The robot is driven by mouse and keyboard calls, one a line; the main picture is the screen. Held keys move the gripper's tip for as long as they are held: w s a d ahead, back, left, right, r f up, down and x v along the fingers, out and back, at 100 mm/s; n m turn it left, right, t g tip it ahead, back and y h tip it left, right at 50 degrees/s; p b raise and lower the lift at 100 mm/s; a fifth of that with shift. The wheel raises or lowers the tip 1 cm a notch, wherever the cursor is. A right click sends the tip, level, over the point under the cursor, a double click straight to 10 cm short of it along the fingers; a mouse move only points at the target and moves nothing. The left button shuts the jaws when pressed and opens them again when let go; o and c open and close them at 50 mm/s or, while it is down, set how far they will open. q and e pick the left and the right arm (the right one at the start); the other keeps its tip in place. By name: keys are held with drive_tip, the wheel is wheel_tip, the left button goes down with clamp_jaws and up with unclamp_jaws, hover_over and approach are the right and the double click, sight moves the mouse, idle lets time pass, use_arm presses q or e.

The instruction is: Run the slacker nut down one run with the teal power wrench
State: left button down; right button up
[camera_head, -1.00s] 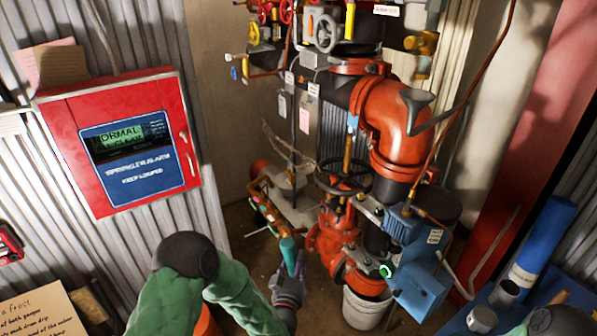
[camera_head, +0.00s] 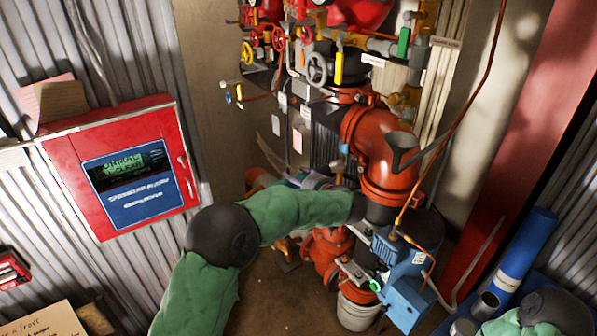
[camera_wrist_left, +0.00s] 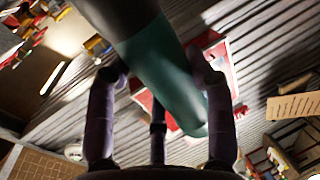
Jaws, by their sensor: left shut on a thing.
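The teal power wrench (camera_wrist_left: 165,75) has a teal body and a dark upper part. It crosses the left wrist view, and its working end is out of that view. My left gripper (camera_wrist_left: 158,88) is shut around it. In the head view, my forearm largely hides that gripper; only a little teal and grey shows above the forearm. A silver bolted bracket (camera_head: 352,268) sits on the red lower pipework, just below my forearm and left of the blue box. Individual nuts are too small to tell apart. My right gripper is out of view.
The red riser pipe (camera_head: 385,155) stands close behind my left wrist, with a blue box (camera_head: 400,258) below it. Valves and gauges crowd the top. A red alarm cabinet (camera_head: 115,165) hangs at left. A white bucket (camera_head: 358,312) stands below the pipework.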

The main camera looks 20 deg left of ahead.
sight(318, 169)
use_arm(q)
drive_tip(key=shift+d+r, duration=0.15)
drive_tip(key=shift+r, duration=0.1)
drive_tip(key=shift+w+d+p, duration=0.3)
drive_tip(key=shift+w+p, duration=0.05)
drive_tip(key=shift+w+d+p, duration=0.5)
drive_tip(key=shift+w+d, duration=0.25)
drive_tip(key=shift+w, duration=0.25)
drive_tip(key=shift+w+d+p, duration=0.5)
drive_tip(key=shift+w+d, duration=0.25)
drive_tip(key=shift+w, duration=0.2)
drive_tip(key=shift+w+d+r+p, duration=0.2)
drive_tip(key=shift+w+d+p, duration=0.2)
drive_tip(key=shift+w, duration=0.1)
idle(0.5)
